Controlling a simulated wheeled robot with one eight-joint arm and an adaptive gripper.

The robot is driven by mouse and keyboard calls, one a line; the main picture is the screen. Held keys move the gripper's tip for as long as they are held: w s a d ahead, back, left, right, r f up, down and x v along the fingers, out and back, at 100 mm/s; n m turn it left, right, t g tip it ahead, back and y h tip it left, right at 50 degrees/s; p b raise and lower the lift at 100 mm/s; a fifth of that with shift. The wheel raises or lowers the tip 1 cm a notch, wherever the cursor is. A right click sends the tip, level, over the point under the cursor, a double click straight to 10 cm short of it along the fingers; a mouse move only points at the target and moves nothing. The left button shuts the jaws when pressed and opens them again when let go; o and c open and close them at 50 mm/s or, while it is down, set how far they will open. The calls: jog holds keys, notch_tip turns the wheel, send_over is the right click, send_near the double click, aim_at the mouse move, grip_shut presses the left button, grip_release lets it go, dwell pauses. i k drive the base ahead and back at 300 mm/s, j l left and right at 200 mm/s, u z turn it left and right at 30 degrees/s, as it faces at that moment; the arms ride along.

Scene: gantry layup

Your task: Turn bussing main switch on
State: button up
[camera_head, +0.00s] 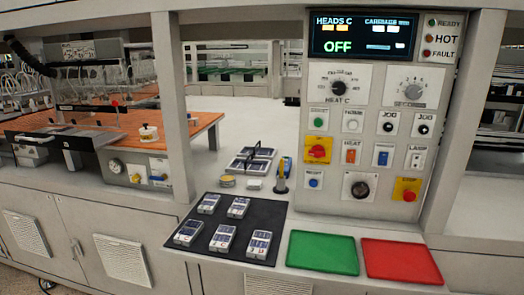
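A grey upright control panel (372,135) stands at centre right. Its dark display (361,36) reads "HEADS C", "CARRIAGE" and a green "OFF". A red rotary handle on a yellow plate (318,150) sits at the panel's left and looks like a main switch; no "bussing" label is readable and I cannot tell its position for certain. A black rotary knob (359,187) is low in the panel's middle. A red button on a yellow plate (407,190) is at lower right. My gripper is not in view.
A black mat (225,262) with several small labelled devices, a green tray (322,252) and a red tray (400,261) lie on the ledge before the panel. Small tools lie behind the mat. Grey posts (171,105) stand left and right. An orange-topped bench (185,128) is at left.

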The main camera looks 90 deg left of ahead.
aim_at(318, 152)
jog(key=u, duration=2.6)
